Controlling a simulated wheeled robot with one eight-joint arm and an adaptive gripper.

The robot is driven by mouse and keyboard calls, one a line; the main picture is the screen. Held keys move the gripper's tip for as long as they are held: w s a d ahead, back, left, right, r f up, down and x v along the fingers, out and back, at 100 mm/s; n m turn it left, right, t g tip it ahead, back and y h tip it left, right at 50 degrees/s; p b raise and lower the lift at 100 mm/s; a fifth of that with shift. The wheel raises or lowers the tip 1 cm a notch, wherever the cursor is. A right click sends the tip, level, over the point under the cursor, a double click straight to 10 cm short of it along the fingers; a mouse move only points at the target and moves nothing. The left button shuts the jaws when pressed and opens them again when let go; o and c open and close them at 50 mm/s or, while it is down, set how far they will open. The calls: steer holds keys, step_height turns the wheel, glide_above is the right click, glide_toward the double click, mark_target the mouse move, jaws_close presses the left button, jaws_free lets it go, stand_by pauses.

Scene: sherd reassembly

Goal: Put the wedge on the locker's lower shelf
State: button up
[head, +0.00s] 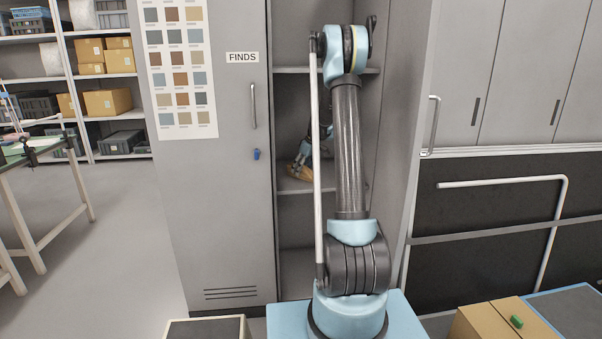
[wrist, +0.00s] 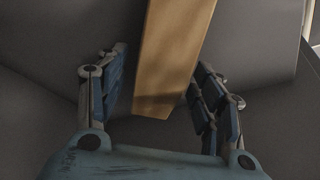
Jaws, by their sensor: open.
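The wedge (head: 299,173) is a tan, wood-coloured piece at the locker's lower shelf (head: 296,186), inside the open locker. In the head view it looks to be at the shelf surface, but contact is hard to tell. My gripper (head: 303,158) is inside the locker just above the wedge, partly hidden behind my own arm. In the wrist view the wedge (wrist: 172,60) runs between the two blue-padded fingers of my gripper (wrist: 160,65). The fingers are open, with a clear gap on the left side; the right finger is close to the wedge.
The locker's upper shelf (head: 291,70) is above my gripper. The locker door (head: 215,190), labelled FINDS, stands on the left. A cardboard box (head: 490,322) with a small green item (head: 516,322) is at lower right. A table (head: 38,170) stands at far left.

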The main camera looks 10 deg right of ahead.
mark_target(309, 171)
steer(key=v, duration=1.1)
steer(key=s+a+r+m, duration=0.1)
steer(key=s+r, duration=0.1)
steer(key=s, duration=0.6)
steer(key=s+a+r+m, duration=0.1)
steer(key=s+r, duration=0.1)
steer(key=s, duration=0.5)
steer(key=s+f+m+h, duration=0.1)
steer(key=s+f+m, duration=0.1)
steer(key=s, duration=1.1)
steer(key=s+f+m+h, duration=0.1)
steer(key=s+f+m, duration=0.1)
steer(key=s, duration=1.1)
steer(key=s+f+m+g+h, duration=0.1)
steer(key=s+f+m, duration=0.1)
steer(key=s+f, duration=0.7)
steer(key=s, duration=0.4)
steer(key=shift+m, duration=0.4)
